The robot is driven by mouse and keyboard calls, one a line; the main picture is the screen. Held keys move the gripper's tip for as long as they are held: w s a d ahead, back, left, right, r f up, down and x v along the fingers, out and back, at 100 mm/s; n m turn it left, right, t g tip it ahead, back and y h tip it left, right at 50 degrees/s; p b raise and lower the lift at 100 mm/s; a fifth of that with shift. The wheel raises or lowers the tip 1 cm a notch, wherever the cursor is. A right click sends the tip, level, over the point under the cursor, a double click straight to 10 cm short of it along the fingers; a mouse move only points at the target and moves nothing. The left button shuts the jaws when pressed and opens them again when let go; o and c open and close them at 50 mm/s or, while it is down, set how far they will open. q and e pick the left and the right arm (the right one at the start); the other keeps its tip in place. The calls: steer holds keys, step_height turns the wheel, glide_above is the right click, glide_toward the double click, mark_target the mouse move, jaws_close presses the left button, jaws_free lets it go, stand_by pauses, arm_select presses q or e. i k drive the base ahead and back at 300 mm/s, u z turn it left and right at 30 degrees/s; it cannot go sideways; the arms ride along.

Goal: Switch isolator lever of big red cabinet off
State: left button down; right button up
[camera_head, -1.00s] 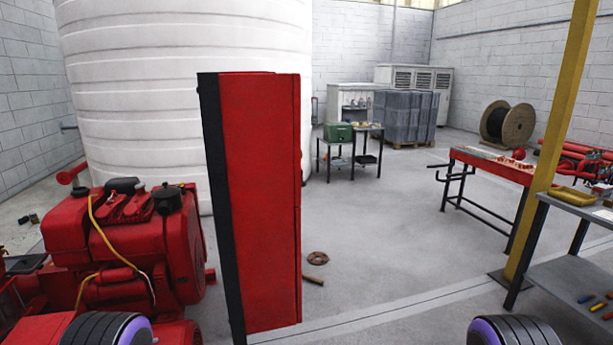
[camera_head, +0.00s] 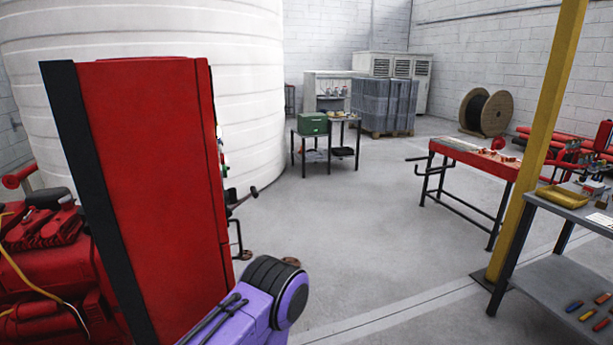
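The big red cabinet (camera_head: 150,190) stands close on the left, seen from its side, with a black back edge. Its front face is turned to the right and shows only as a thin edge-on strip with small fittings. A dark lever-like part (camera_head: 240,200) sticks out to the right at that front edge. I cannot tell whether it is the isolator lever or what position it is in. One of my purple arm links shows at the bottom, in front of the cabinet's lower part. Neither gripper is in view.
A red engine (camera_head: 45,260) stands left of the cabinet, before a white tank (camera_head: 250,90). A red workbench (camera_head: 470,160), a yellow post (camera_head: 535,140) and a grey tool table (camera_head: 570,205) stand on the right. The floor between cabinet and workbench is clear.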

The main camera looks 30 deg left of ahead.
mark_target(254, 193)
steer(key=z, duration=0.2)
steer(key=i, duration=1)
steer(key=u, duration=0.8)
steer(key=i, duration=0.9)
steer(key=u, duration=0.7)
